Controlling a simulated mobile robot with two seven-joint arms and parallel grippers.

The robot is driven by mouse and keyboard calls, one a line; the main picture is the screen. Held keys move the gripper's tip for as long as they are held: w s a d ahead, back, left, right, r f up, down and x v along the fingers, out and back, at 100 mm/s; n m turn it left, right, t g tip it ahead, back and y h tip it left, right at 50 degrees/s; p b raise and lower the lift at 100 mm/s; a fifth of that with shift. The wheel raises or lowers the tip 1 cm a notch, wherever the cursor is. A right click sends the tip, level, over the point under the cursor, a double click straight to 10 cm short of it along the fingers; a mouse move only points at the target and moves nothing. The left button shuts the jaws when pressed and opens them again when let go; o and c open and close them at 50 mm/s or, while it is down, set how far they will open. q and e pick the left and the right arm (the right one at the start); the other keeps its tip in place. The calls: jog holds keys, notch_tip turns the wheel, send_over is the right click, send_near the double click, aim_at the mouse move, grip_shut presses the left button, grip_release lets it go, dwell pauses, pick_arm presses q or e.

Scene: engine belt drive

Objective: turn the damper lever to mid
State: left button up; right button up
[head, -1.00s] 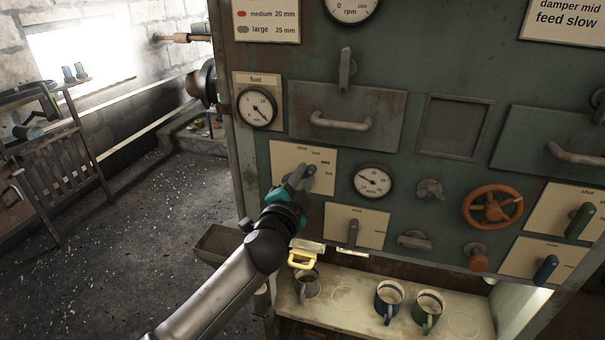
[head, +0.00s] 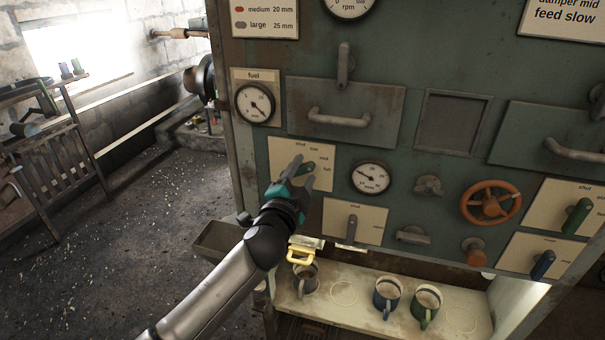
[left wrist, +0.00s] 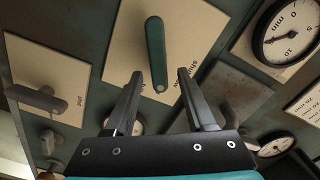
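The lever in front of my left gripper is dark green and sits on a cream plate (head: 283,152) marked shut, low, mid and full, left of the middle of the panel. My left gripper (head: 303,172) is at this plate and partly covers the lever, so its setting is hard to read in the head view. In the left wrist view the green lever (left wrist: 155,50) stands ahead of and between the two spread fingertips (left wrist: 160,75), with a gap on each side. The gripper is open and holds nothing. My right gripper is out of view.
A grey lever (head: 352,228) on a lower plate and a round gauge (head: 370,177) are close by. An orange handwheel (head: 490,203) and another green lever (head: 577,216) are to the right. Mugs (head: 387,297) stand on the shelf below. A card (head: 563,18) reads "damper mid feed slow".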

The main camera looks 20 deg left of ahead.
pick_arm(q)
jog(key=shift+s, duration=0.15)
jog(key=s+b, duration=0.1)
jog(key=s, duration=1.4)
jog(key=shift+a, duration=0.25)
